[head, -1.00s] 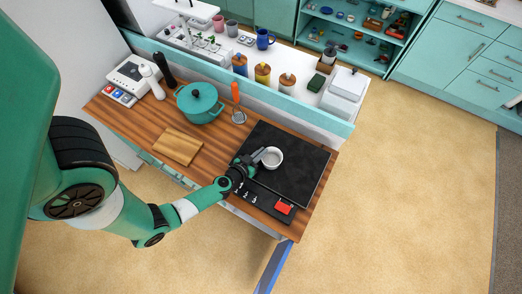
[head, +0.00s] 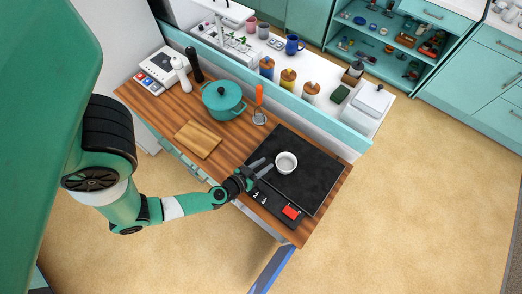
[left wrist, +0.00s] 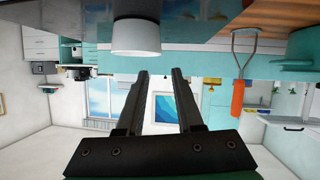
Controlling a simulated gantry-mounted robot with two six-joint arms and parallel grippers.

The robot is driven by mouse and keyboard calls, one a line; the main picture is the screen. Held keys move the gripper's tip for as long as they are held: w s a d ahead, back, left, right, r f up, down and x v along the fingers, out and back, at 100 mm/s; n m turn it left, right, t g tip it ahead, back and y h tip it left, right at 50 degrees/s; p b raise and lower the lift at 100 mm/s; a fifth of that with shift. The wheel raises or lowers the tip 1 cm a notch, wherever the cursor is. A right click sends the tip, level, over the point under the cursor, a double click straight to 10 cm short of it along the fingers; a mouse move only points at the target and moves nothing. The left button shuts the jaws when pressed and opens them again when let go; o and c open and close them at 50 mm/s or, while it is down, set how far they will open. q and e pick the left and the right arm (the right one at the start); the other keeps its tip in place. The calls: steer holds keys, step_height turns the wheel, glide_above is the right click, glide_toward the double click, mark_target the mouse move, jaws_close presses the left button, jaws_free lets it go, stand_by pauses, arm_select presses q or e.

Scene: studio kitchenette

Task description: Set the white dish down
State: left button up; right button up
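The white dish (head: 286,162) stands upright on the black cooktop (head: 312,178), towards its left part. My left gripper (head: 262,167) is just to the left of the dish, open and empty, with a small gap between its fingertips and the dish. In the left wrist view, which looks upside down, the dish (left wrist: 136,38) hangs at the top on the dark cooktop surface (left wrist: 55,18). The two spread fingers (left wrist: 161,72) have nothing between them. My right gripper is not in view.
A teal pot (head: 222,100), a wooden board (head: 198,139) and an orange-handled utensil (head: 259,100) are on the wooden counter left of the cooktop. A red item (head: 291,212) lies at the cooktop's front. The cooktop's right part is clear.

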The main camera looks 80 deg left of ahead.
arm_select(q)
steer(key=p+v, duration=0.1)
steer(key=v, duration=0.3)
stand_by(0.3)
